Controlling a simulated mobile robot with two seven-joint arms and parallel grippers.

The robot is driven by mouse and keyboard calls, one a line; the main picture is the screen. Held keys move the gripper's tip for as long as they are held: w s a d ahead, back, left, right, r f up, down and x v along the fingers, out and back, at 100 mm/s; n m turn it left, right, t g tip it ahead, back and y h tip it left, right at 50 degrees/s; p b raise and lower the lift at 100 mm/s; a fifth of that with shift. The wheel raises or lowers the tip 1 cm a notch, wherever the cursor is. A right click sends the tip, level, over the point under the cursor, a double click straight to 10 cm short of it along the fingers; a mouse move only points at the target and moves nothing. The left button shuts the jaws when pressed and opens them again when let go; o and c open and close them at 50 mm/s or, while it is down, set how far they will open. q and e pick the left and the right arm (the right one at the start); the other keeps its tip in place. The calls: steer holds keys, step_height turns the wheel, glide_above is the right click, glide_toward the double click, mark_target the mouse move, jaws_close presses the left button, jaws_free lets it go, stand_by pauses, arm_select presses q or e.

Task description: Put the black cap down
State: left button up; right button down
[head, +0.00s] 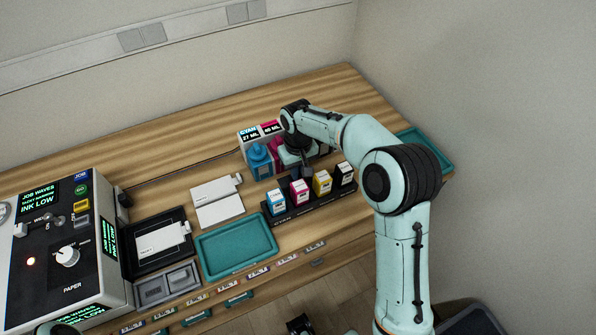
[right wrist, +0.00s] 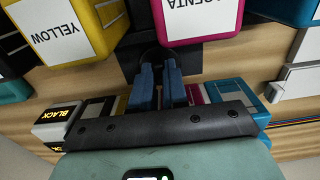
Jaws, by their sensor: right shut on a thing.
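My right gripper (head: 306,172) reaches down between the coloured cartridges and the ink bottles behind them. In the right wrist view its two blue-grey fingers (right wrist: 160,84) are close together and shut on a small dark thing, which I take to be the black cap (right wrist: 153,57). The cap's outline is hard to make out against the dark surface behind it. In the head view the cap cannot be told apart from the fingers. My left gripper cannot be made out.
A magenta cartridge (head: 299,192) and a yellow cartridge (head: 322,182) stand close to the gripper, between a cyan cartridge (head: 276,201) and a black-and-white one (head: 344,174). A cyan bottle (head: 259,160) stands behind. An empty teal tray (head: 204,262) lies front left, beside the printer (head: 65,240).

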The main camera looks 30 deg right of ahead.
steer(key=shift+f, duration=0.2)
steer(key=shift+f, duration=0.15)
steer(key=c, duration=1.1)
jaws_free()
steer(key=shift+c, duration=0.2)
step_height(320, 180, up, 12)
steer(key=p, duration=0.2)
steer(key=shift+r, duration=0.25)
